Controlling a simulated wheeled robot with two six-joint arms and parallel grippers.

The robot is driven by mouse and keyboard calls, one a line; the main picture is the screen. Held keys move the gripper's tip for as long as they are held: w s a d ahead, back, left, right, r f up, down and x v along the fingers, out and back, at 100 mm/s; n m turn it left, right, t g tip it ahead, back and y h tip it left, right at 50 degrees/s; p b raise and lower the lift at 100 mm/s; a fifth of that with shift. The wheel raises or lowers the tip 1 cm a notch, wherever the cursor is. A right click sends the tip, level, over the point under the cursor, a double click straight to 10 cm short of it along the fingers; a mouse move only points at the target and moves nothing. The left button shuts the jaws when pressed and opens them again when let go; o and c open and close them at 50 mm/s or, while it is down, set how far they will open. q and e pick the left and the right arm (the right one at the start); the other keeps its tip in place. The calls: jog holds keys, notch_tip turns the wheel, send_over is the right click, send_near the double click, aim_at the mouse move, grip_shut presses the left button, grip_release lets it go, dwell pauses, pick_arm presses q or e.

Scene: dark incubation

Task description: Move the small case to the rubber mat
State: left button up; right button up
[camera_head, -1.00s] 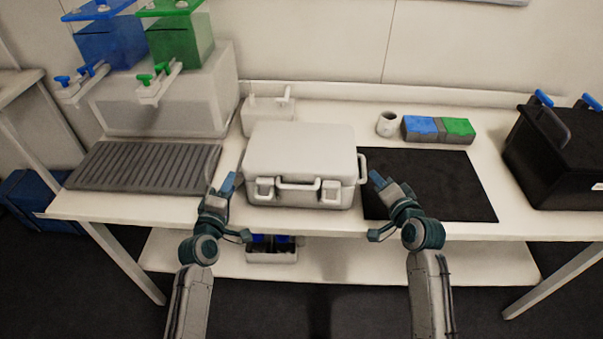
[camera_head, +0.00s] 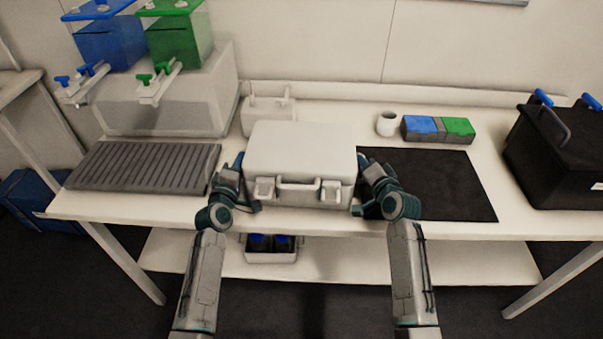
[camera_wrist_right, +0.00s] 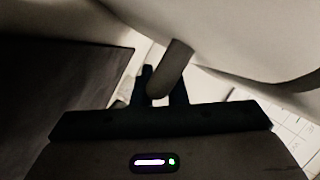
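The small case (camera_head: 300,150) is a white box with front latches and a handle, standing closed on the bench. The rubber mat (camera_head: 455,188) is a flat black sheet just right of it. My left gripper (camera_head: 238,164) is at the case's left side, its fingertips partly hidden by it. My right gripper (camera_head: 365,164) is at the right side. In the right wrist view, the fingers of that gripper (camera_wrist_right: 162,88) stand apart with a side handle (camera_wrist_right: 172,65) between them; a gap shows beside it. The left fingers' spread is unclear.
A grey ribbed tray (camera_head: 145,168) lies to the left. A white mug (camera_head: 387,123) and a blue and green block (camera_head: 437,130) stand behind the mat. A black box (camera_head: 560,155) stands at the right. A small white container (camera_head: 268,112) is behind the case.

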pick_arm(q)
grip_shut()
jog(key=shift+f, duration=0.1)
dwell(1.2)
